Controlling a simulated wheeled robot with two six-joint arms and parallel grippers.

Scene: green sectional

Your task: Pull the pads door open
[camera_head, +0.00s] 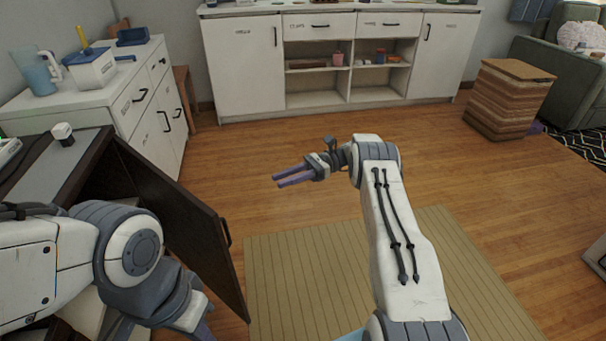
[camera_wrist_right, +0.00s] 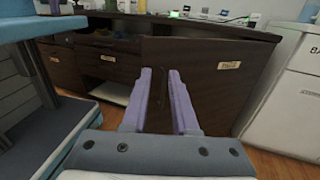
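A dark brown cabinet door (camera_head: 180,220) with a dark bar handle (camera_head: 226,233) stands swung out from the dark cabinet (camera_head: 45,170) on the left. A dark panel with a small label also shows in the right wrist view (camera_wrist_right: 215,85); I cannot read the label. My right gripper (camera_head: 292,176) is out over the floor to the right of the door, apart from it. Its two purple fingers (camera_wrist_right: 160,100) are spread with nothing between them. My left gripper (camera_head: 205,330) is mostly cut off at the bottom edge, near the door's inner side; its fingers cannot be judged.
A white cabinet (camera_head: 130,90) stands behind the door, with a pitcher (camera_head: 36,72) and a box (camera_head: 92,68) on top. A long white cabinet (camera_head: 240,62) lines the back wall. A striped mat (camera_head: 300,270) lies on the wooden floor, which is clear in the middle.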

